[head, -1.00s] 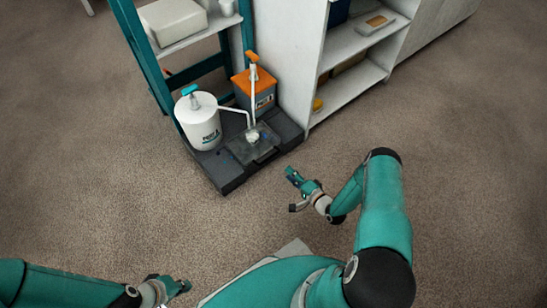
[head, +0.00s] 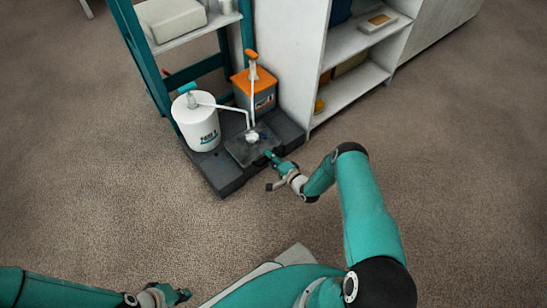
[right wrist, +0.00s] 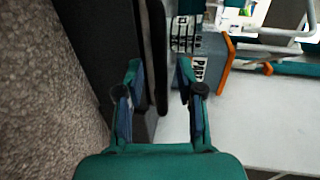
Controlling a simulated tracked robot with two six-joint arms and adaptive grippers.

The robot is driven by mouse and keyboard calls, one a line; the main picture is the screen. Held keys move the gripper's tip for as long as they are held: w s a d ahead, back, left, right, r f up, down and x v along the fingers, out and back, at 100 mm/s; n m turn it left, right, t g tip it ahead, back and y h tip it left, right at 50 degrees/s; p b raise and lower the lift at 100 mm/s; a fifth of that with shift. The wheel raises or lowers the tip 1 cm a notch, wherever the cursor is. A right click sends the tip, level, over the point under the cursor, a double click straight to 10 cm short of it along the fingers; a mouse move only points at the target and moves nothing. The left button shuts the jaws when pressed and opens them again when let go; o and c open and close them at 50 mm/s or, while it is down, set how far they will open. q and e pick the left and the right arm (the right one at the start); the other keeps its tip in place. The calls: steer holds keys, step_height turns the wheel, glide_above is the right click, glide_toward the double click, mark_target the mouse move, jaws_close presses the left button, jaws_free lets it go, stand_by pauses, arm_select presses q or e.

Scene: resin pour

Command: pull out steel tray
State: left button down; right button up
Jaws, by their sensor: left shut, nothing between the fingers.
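The steel tray (head: 240,153) is a flat grey plate on a dark base (head: 228,184) on the floor, with a small white thing and a blue spot on it. My right gripper (head: 269,163) is at the tray's front right edge. In the right wrist view its two fingers (right wrist: 158,75) stand apart around a dark upright bar (right wrist: 156,45), seemingly the tray's handle or edge; contact cannot be told. My left gripper (head: 184,294) is shut and empty at the lower left, far from the tray.
A white drum (head: 197,124) and a grey can with an orange lid (head: 262,95) stand behind the tray, their pump spouts reaching over it. A teal rack (head: 140,60) and white shelf unit (head: 300,65) stand behind. The floor in front is clear.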

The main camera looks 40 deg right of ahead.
steer(key=shift+c, duration=0.3)
jaws_close()
steer(key=shift+s, duration=0.1)
